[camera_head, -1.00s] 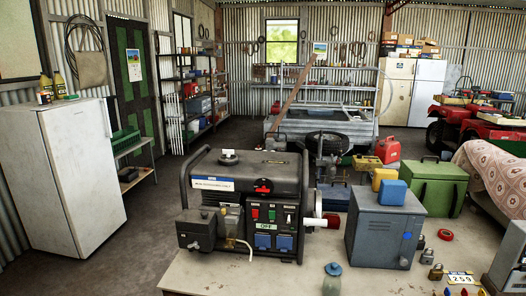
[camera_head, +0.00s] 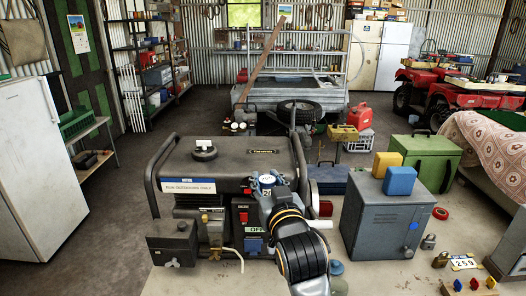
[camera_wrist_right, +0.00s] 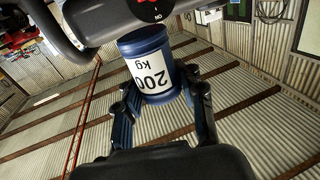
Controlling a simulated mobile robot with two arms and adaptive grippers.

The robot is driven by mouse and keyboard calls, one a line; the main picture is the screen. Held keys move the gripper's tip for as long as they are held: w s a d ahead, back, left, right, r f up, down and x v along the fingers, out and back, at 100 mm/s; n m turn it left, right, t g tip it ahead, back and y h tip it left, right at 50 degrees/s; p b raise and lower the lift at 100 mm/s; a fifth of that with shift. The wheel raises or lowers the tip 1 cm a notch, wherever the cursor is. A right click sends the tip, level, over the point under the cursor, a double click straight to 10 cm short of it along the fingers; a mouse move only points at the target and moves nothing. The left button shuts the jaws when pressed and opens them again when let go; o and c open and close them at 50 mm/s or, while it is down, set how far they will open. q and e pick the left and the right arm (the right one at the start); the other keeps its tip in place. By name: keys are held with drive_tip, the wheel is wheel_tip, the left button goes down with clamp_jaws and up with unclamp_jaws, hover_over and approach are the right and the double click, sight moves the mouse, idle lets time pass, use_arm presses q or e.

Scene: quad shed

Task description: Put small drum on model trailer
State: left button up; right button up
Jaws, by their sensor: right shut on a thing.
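The small drum (camera_wrist_right: 147,63) is dark blue with a white label reading "200 kg". In the right wrist view it sits between the two dark fingers of my right gripper (camera_wrist_right: 158,82), which is shut on it. My left gripper is out of view. I cannot make out a small model trailer; a large grey trailer (camera_head: 262,95) stands on the floor at the back.
A grey-blue metal box (camera_head: 385,225) with yellow and blue blocks stands right of the arm. A green box (camera_head: 425,158) is behind it.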

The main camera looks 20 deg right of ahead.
drive_tip(key=w+a+r, duration=0.2)
drive_tip(key=w+r, duration=0.1)
drive_tip(key=r, duration=1.2)
drive_tip(key=p, duration=0.5)
hover_over(252, 160)
drive_tip(key=s, duration=0.1)
wheel_tip(252, 160, down, 9)
drive_tip(key=shift+a+f, duration=0.1)
drive_tip(key=shift+w+f, duration=0.4)
drive_tip(key=shift+f, duration=0.05)
wheel_tip(252, 160, down, 2)
drive_tip(key=shift+f+p, duration=0.15)
drive_tip(key=shift+p, duration=0.65)
drive_tip(key=shift+f, duration=0.35)
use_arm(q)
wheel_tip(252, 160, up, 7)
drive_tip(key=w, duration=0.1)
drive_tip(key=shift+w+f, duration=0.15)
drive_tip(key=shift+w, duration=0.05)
use_arm(e)
drive_tip(key=shift+f, duration=0.1)
